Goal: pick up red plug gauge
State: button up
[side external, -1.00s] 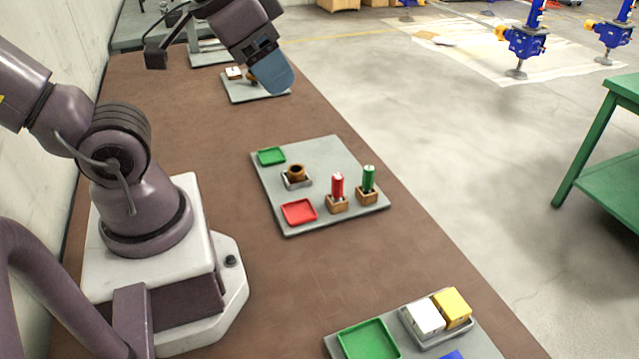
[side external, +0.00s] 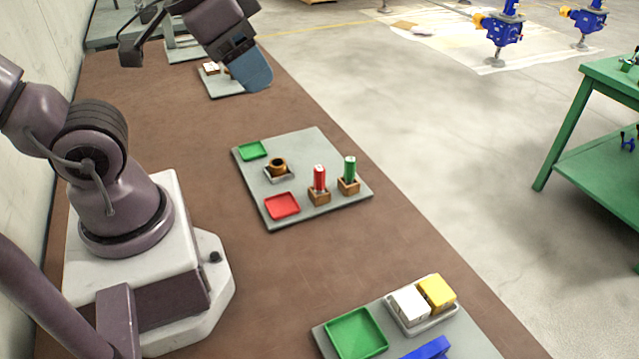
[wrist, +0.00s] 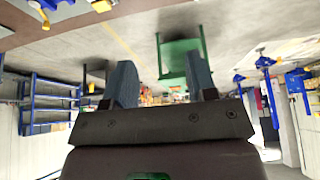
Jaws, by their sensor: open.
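The red plug gauge (side external: 319,178) stands upright in a small wooden block (side external: 319,197) on the grey board in the side external view. A green plug gauge (side external: 349,168) stands upright in a like block just to its right. My gripper (side external: 252,78) is high above the far part of the bench, well away from the red gauge. In the wrist view my gripper (wrist: 164,88) has its two blue-grey fingers apart with nothing between them. The wrist view shows the room, not the gauges.
The grey board (side external: 325,145) also holds a red tray (side external: 282,206), a green tray (side external: 252,150) and a brown ring (side external: 277,166) on a small stand. A nearer board carries a white block (side external: 408,304), a yellow block (side external: 437,293) and a larger green tray (side external: 357,335). Bare brown bench lies around the boards.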

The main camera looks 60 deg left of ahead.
jog(key=w+d+f+g, duration=0.2)
jog(key=w+f+g, duration=0.2)
jog(key=f, duration=0.4)
jog(key=n+g+y, duration=0.1)
jog(key=n+y, duration=0.4)
jog(key=n, duration=1.3)
send_near(320, 169)
jog(key=x, duration=1.2)
jog(key=shift+f, duration=0.25)
jog(key=shift+c, duration=0.5)
grip_shut()
